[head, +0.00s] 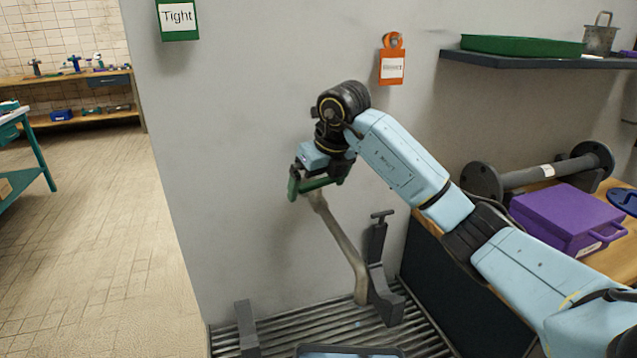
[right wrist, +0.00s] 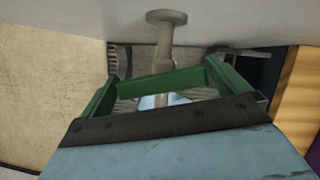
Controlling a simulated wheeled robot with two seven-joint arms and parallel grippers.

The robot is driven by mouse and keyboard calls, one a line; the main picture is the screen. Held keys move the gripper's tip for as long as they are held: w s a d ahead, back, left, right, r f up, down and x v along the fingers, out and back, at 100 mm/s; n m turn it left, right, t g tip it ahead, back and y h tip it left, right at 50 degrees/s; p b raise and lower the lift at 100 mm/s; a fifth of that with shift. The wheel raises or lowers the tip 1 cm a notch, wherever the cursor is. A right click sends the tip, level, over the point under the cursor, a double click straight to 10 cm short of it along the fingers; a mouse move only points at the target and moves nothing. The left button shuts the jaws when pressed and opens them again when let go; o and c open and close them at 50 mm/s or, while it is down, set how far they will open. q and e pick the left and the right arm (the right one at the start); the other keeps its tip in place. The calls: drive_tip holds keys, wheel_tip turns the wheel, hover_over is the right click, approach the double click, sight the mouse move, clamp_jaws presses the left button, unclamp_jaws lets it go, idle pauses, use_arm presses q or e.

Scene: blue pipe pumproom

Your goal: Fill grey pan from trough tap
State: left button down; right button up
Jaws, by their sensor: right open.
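The trough tap's beige pipe (head: 340,238) slants down from my right gripper towards the slatted trough (head: 310,334). In the right wrist view the pipe (right wrist: 164,45) has a round flange at the wall. My right gripper (head: 309,190) is at the pipe's upper end, its jaws open. In the right wrist view a green bar (right wrist: 160,84) crosses between the green fingers in front of the pipe; I cannot tell whether they touch it. A dark rim with pale blue inside (head: 350,351) shows at the bottom edge; I cannot tell whether it is the grey pan. My left gripper is out of view.
A dark upright bracket with a T-handle (head: 379,270) stands right of the pipe, and a shorter one (head: 247,330) at the left. A bench with a purple box (head: 565,215) is at the right. A shelf (head: 530,60) holds a green tray (head: 522,45). Floor is clear at left.

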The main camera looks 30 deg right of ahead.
drive_tip(key=c, duration=0.7)
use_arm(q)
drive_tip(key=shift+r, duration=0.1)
use_arm(e)
drive_tip(key=shift+r+m+h+p, duration=0.25)
drive_tip(key=shift+m+h+p, duration=0.15)
drive_tip(key=shift+m+p, duration=0.65)
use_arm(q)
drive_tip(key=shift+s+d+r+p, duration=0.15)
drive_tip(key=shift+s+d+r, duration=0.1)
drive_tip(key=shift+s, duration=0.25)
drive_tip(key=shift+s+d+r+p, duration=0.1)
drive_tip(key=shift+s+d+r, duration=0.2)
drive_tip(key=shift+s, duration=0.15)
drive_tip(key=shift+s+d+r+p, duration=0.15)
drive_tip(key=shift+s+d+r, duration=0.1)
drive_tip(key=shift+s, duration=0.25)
use_arm(e)
drive_tip(key=shift+f+m+h, duration=0.2)
drive_tip(key=shift+m+h, duration=0.1)
drive_tip(key=shift+m, duration=0.45)
drive_tip(key=o, duration=0.7)
